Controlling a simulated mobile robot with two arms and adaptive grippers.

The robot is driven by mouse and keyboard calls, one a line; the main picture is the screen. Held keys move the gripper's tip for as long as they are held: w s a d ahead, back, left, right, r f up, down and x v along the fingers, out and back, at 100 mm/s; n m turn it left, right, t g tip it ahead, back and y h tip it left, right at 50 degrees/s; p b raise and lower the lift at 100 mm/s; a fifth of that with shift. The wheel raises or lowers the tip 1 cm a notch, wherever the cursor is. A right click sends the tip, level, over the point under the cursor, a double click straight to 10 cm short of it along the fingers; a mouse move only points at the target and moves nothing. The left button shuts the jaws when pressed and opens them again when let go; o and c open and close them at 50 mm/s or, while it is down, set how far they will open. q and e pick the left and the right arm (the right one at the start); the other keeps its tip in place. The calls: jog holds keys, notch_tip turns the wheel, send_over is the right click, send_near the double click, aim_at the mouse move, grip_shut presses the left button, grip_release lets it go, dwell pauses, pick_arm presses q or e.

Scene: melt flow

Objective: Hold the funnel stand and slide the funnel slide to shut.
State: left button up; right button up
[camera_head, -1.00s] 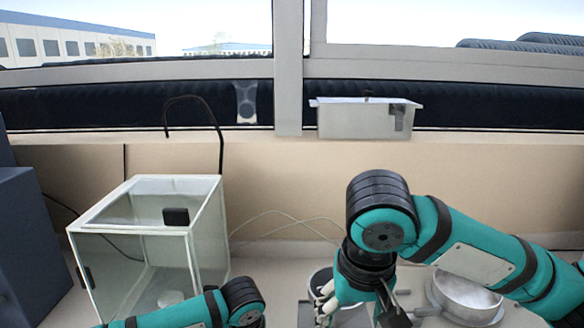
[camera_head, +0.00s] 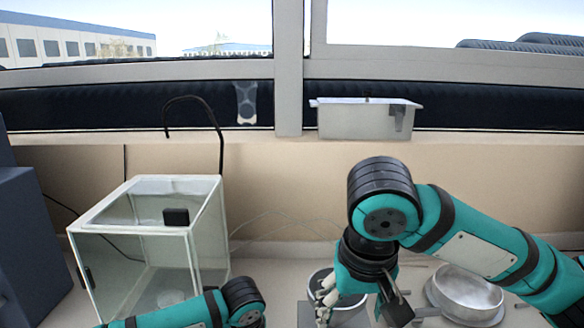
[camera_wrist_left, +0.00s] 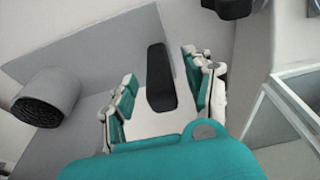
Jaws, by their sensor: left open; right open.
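I cannot make out the funnel, its stand or its slide for certain. In the left wrist view my left gripper (camera_wrist_left: 160,85) is open, its fingers on either side of an upright black bar (camera_wrist_left: 160,78) that stands in front of a pale plate. I cannot tell whether they touch the bar or whether it belongs to the stand. In the head view only part of my left arm shows. My right gripper (camera_head: 328,300) is open and points down by a round metal pot (camera_head: 318,277) at the bottom centre. Its wrist and a dark grey piece hide much there.
A shallow metal pan (camera_head: 468,291) lies right of my right gripper. A clear glass box (camera_head: 150,228) stands at the left, beside a dark blue cabinet (camera_head: 30,245). A metal tray (camera_head: 365,120) sits on the back ledge. A ribbed grey cylinder (camera_wrist_left: 45,98) shows in the left wrist view.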

pick_arm(q)
jog(key=w+p+v, duration=0.1)
jog(key=p+v, duration=0.8)
jog(key=v, duration=1)
jog(key=shift+w+r+p, duration=0.2)
jog(key=shift+r+p, duration=0.1)
jog(key=shift+r, duration=0.2)
